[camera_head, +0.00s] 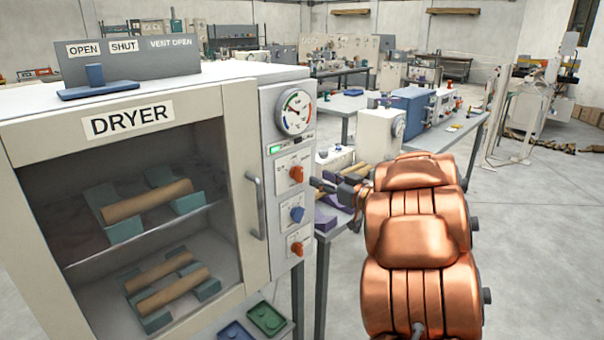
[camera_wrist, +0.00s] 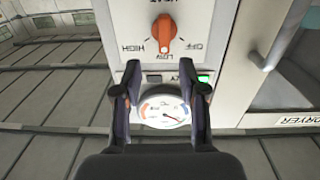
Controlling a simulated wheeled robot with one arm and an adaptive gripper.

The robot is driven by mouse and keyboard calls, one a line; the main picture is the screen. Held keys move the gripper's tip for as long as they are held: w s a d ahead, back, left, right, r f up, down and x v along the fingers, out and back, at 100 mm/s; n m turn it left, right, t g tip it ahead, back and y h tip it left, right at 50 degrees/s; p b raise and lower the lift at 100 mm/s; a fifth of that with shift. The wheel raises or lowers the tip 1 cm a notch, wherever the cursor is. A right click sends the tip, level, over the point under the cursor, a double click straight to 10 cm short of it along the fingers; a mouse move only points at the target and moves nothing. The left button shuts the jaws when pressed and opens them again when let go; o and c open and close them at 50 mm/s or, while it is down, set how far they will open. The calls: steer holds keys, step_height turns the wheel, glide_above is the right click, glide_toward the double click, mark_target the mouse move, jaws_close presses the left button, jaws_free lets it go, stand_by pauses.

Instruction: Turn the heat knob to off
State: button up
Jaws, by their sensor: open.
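The heat knob (camera_head: 296,174) is the top orange knob on the dryer's (camera_head: 20,125) right-hand control panel, under the round gauge. In the wrist view, which is upside down, the orange knob (camera_wrist: 164,30) has HIGH, LOW and OFF labels around it. Its narrow end seems to point toward LOW, between HIGH and OFF. My gripper (camera_head: 321,187) is just right of the knob in the head view. In the wrist view my gripper (camera_wrist: 160,91) has its two fingers apart, with nothing between them, and the knob lies beyond the fingertips, not touched.
A round gauge (camera_head: 294,111) and a small green display (camera_head: 280,149) sit above the knob. A blue knob (camera_head: 297,214) and another orange knob (camera_head: 297,248) are below it. The door handle (camera_head: 255,205) stands out left of the panel. Tables with equipment stand behind.

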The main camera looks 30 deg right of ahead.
mark_target(302, 172)
steer(key=shift+y, duration=0.3)
steer(key=p+x, duration=0.2)
steer(key=x, duration=0.5)
steer(key=shift+w+a, duration=0.2)
steer(key=shift+w, duration=0.05)
jaws_close()
